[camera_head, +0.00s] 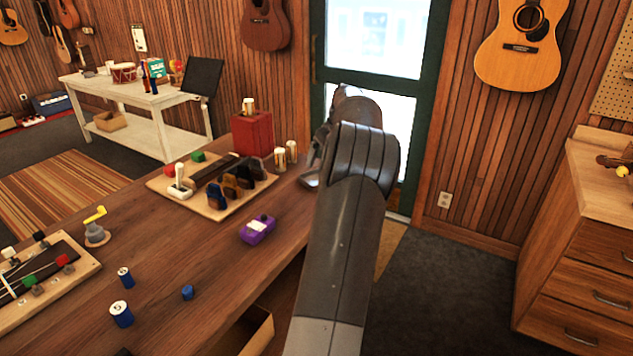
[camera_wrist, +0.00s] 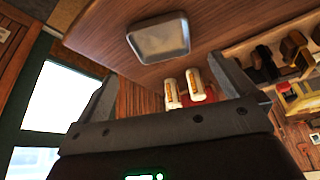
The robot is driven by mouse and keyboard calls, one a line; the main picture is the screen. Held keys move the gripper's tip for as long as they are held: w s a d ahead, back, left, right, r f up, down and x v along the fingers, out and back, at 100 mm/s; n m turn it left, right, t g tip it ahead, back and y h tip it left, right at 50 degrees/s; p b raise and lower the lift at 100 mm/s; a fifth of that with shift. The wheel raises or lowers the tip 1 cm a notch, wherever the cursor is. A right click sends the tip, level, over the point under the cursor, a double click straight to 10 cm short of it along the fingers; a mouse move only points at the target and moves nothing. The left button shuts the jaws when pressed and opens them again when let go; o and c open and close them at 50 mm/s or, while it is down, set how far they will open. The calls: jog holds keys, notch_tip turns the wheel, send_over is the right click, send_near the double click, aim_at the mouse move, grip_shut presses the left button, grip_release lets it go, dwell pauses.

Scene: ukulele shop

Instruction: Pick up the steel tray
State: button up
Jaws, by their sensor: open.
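The steel tray (camera_wrist: 160,38) is a small, shallow, silvery rectangular dish with rounded corners. In the wrist view it lies near the edge of the wooden table, ahead of my gripper and apart from it. In the head view only a grey sliver of the tray (camera_head: 309,181) seems to show at the left of my arm, which hides the rest. My gripper (camera_wrist: 163,67) is open and empty, its two fingers spread on either side of the tray's direction. In the head view my arm hides the fingers.
Two white-and-tan cylinders (camera_head: 286,154) and a red box (camera_head: 253,133) stand on the table close to the tray. A wooden board with stands (camera_head: 214,206) and a purple box (camera_head: 257,229) lie left of my arm. A drawer cabinet (camera_head: 580,250) stands at the right.

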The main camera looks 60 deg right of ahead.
send_near(315, 180)
jog(key=shift+s+a+f, duration=0.1)
jog(key=shift+f, duration=0.5)
jog(key=shift+w+x, duration=0.15)
jog(key=shift+x, duration=1.25)
jog(key=shift+w+x, duration=0.1)
jog(key=shift+x, duration=1.25)
jog(key=shift+r, duration=0.2)
jog(key=shift+c, duration=0.3)
jog(key=c, duration=0.6)
jog(key=shift+c, duration=0.3)
